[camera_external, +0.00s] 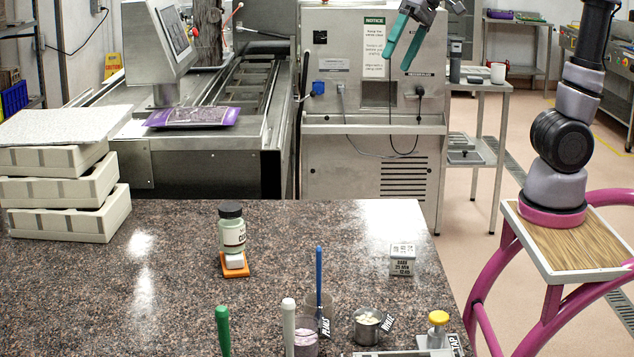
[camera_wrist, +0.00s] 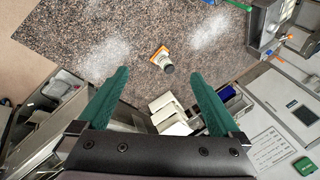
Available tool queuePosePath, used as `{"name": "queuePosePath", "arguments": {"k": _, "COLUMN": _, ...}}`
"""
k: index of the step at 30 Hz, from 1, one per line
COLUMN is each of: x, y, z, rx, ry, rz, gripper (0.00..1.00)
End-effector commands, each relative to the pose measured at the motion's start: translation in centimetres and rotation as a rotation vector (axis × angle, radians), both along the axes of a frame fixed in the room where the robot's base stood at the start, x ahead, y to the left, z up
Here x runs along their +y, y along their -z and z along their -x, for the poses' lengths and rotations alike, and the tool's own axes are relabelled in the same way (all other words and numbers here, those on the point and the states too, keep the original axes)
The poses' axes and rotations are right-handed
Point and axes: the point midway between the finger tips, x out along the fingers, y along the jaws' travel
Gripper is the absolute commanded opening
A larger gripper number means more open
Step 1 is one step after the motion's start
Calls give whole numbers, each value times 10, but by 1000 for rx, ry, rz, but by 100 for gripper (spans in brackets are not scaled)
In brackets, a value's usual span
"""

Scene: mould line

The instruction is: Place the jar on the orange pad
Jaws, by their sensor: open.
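The jar (camera_external: 232,236), pale green with a black lid and a light label, stands upright on the granite counter at the orange pad (camera_external: 223,269). Its base overlaps the pad's back part in the external view. I cannot tell surely whether it rests on the pad or just behind it. A small white block (camera_external: 235,261) sits on the pad in front of it. The wrist view shows the jar's lid (camera_wrist: 168,68) and some of the pad (camera_wrist: 155,51). My gripper (camera_external: 395,63) has teal fingers, open and empty, high up beyond the counter's back edge, away from the jar.
White trays (camera_external: 65,190) are stacked at the counter's left. Brushes, a cup, a metal bowl (camera_external: 369,326) and a yellow-knobbed tool (camera_external: 438,325) stand at the front. A small labelled block (camera_external: 402,260) stands at right. The counter around the jar is clear.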

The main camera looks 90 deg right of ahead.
Motion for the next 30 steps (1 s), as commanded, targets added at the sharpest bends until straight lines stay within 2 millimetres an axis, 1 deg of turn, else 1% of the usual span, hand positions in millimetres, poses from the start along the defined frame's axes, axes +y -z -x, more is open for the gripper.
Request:
{"name": "queuePosePath", "arguments": {"k": 1, "x": 2, "y": 2, "z": 28, "rx": -37, "ry": -36, "rz": 17, "gripper": 100}}
{"name": "queuePosePath", "arguments": {"k": 3, "x": 4, "y": 9, "z": 61, "rx": -84, "ry": -87, "rz": 47, "gripper": 100}}
{"name": "queuePosePath", "arguments": {"k": 6, "x": 7, "y": 24, "z": 100, "rx": -143, "ry": -151, "rz": 91, "gripper": 100}}
{"name": "queuePosePath", "arguments": {"k": 9, "x": 9, "y": 39, "z": 128, "rx": -185, "ry": -198, "rz": 129, "gripper": 100}}
{"name": "queuePosePath", "arguments": {"k": 12, "x": 10, "y": 50, "z": 144, "rx": -213, "ry": -228, "rz": 155, "gripper": 100}}
{"name": "queuePosePath", "arguments": {"k": 16, "x": 10, "y": 56, "z": 152, "rx": -224, "ry": -242, "rz": 170, "gripper": 100}}
{"name": "queuePosePath", "arguments": {"k": 30, "x": 10, "y": 56, "z": 152, "rx": -225, "ry": -242, "rz": 169, "gripper": 100}}
